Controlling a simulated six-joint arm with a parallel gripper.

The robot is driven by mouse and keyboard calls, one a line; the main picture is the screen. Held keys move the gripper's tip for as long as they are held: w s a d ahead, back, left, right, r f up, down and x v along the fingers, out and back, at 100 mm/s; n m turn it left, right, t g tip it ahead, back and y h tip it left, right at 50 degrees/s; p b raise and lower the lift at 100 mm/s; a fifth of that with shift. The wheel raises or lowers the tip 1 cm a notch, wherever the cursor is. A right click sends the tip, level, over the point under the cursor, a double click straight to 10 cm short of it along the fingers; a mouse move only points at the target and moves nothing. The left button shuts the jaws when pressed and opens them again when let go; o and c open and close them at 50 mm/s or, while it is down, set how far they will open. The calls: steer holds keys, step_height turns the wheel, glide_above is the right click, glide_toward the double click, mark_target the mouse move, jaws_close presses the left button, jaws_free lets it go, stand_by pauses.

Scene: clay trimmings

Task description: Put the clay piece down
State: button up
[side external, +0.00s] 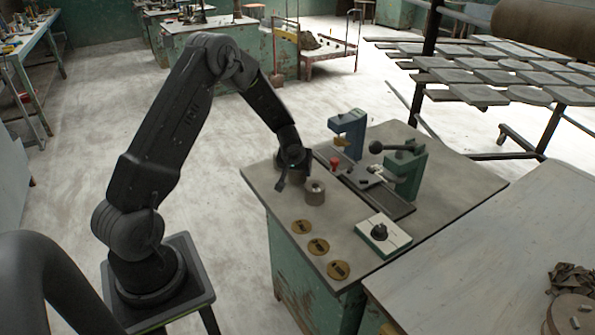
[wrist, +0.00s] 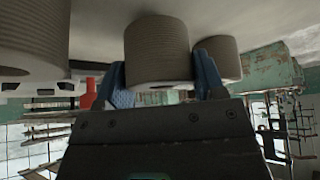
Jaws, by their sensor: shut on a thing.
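My gripper (side external: 293,172) is low over the near-left part of the green bench. In the wrist view my gripper's blue fingers (wrist: 161,84) are shut on a grey, ribbed, round clay piece (wrist: 157,45), one on each side. The piece looks upright; I cannot tell whether it touches the bench top. Similar round pieces stand to its left (wrist: 32,38) and right (wrist: 219,57) in the wrist view. In the side view one grey round piece (side external: 315,193) shows beside the gripper, and the wrist hides what is behind it.
Several things stand on the bench top (side external: 440,190): a blue clamp (side external: 350,125), a green press (side external: 406,172), a red knob (side external: 335,163) and a white plate (side external: 383,236) with a black knob. Three brass discs (side external: 318,247) lie along the near edge. The right end is clear.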

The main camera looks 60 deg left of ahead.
steer(key=shift+f, duration=0.45)
steer(key=o, duration=1.2)
steer(key=shift+f, duration=0.15)
steer(key=s+d+r+m, duration=0.1)
steer(key=s+d+r, duration=0.4)
steer(key=r, duration=0.4)
steer(key=s+d+r+m, duration=0.1)
steer(key=s+d+r, duration=0.1)
steer(key=d+r, duration=0.6)
steer(key=s+d+r+m+h, duration=0.1)
steer(key=s+d+r+m, duration=0.1)
steer(key=s+d, duration=0.3)
steer(key=s+d+r+m+t+h, duration=0.1)
steer(key=s+d+r+m, duration=0.1)
steer(key=s+d+r, duration=0.3)
steer(key=s+d+r+m+h, duration=0.2)
steer(key=s+d, duration=0.3)
steer(key=s, duration=0.3)
steer(key=shift+s+r+m, duration=0.2)
steer(key=shift+r+m, duration=0.05)
steer(key=shift+r, duration=0.2)
steer(key=shift+s+r+m, duration=0.15)
steer(key=shift+r+m, duration=0.1)
steer(key=shift+r, duration=0.2)
